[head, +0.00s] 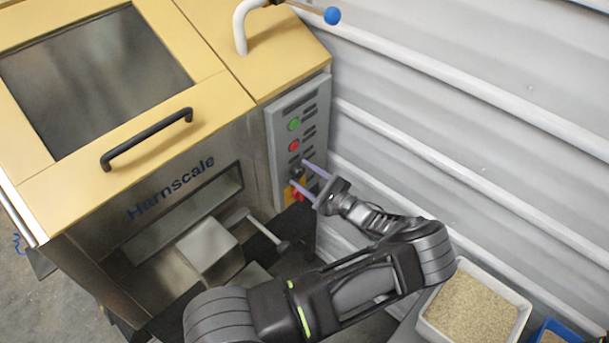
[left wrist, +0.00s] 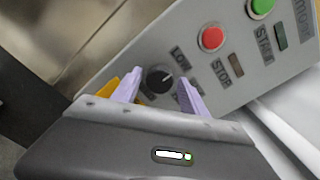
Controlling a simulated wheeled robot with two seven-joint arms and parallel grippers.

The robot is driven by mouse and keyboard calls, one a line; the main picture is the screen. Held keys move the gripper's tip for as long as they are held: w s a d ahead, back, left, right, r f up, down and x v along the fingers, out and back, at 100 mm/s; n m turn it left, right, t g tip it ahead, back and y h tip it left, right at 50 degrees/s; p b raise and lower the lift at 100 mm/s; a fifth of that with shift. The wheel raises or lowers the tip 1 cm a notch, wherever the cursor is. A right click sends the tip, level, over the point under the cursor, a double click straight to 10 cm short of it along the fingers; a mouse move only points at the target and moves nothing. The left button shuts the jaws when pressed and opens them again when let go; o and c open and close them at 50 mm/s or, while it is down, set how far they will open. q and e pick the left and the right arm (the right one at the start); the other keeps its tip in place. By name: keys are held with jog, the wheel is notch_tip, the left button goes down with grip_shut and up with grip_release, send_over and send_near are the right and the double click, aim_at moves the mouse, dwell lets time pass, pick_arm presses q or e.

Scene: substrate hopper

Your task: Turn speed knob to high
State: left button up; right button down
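The speed knob (left wrist: 159,79) is a small black dial on the grey control panel (left wrist: 235,75), with a pale pointer line toward the right in the left wrist view. The word LOW is beside it; another label is mostly hidden behind a finger. In the head view the knob (head: 298,173) shows below the red button. My left gripper (head: 299,173) is at the panel with its two lilac fingers apart. In the left wrist view the gripper's fingertips (left wrist: 160,80) lie either side of the knob, with narrow gaps seen; contact is unclear. My right gripper is out of view.
A red stop button (left wrist: 212,38) and a green start button (left wrist: 261,6) sit near the knob. A red-and-yellow emergency stop (head: 297,192) lies just below it. The hopper (head: 225,90) has a black handle (head: 147,139). A bin of grain (head: 431,325) stands lower right.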

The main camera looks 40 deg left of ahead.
pick_arm(q)
grip_shut()
dwell(0.3)
